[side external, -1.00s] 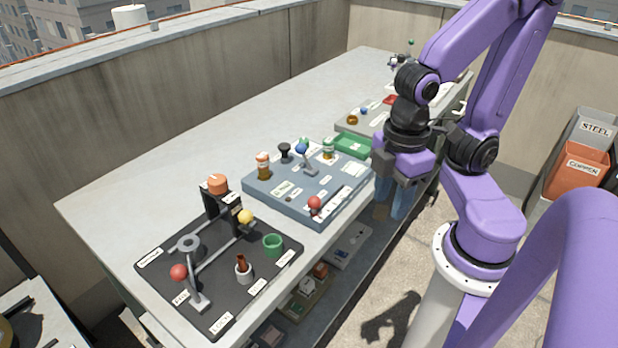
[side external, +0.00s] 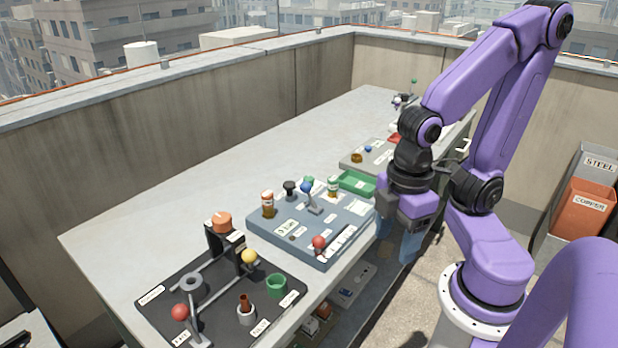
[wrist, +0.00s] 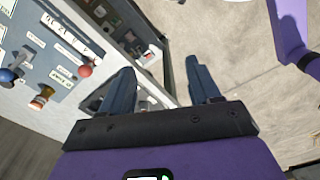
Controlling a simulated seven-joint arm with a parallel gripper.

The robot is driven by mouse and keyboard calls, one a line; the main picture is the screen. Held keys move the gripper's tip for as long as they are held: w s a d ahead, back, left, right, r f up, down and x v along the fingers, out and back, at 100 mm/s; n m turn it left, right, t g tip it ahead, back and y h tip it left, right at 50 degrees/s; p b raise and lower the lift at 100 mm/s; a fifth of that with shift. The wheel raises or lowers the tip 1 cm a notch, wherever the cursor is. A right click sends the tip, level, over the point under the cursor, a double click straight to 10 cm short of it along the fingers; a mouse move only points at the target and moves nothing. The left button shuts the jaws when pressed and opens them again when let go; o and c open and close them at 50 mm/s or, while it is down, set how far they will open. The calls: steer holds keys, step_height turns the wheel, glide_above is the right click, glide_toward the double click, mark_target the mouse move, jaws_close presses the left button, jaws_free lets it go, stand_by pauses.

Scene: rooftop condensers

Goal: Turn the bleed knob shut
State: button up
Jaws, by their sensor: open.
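Several knobs stand on two boards on the long grey table; the labels are too small to tell which is the bleed knob. In the side view, an orange knob (side external: 222,222) tops a black bracket on the dark near board (side external: 215,318). The blue-grey middle board (side external: 292,228) carries an orange-and-white knob (side external: 268,203), a black knob (side external: 290,188), a blue ball (side external: 306,187) and a red ball (side external: 319,242). My gripper (side external: 401,246) hangs open and empty beside the table's front edge, right of this board. In the wrist view its fingers (wrist: 158,72) are apart with nothing between.
A green tray (side external: 356,183) lies behind the middle board. A low shelf under the table holds items. The table's back left is clear.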

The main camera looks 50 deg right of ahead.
steer(key=w+a+r+m+g, duration=0.1)
steer(key=w+a+r+m, duration=0.15)
steer(key=w+m, duration=0.95)
steer(key=m+t+y, duration=0.2)
steer(key=m+y, duration=0.2)
steer(key=m, duration=1.7)
glide_above(309, 178)
steer(key=s+d, duration=0.1)
steer(key=d, duration=0.6)
steer(key=f, duration=0.2)
steer(key=x, duration=1.6)
steer(key=shift+s+a+f, duration=0.2)
steer(key=shift+s+f, duration=0.05)
steer(key=shift+f, duration=0.15)
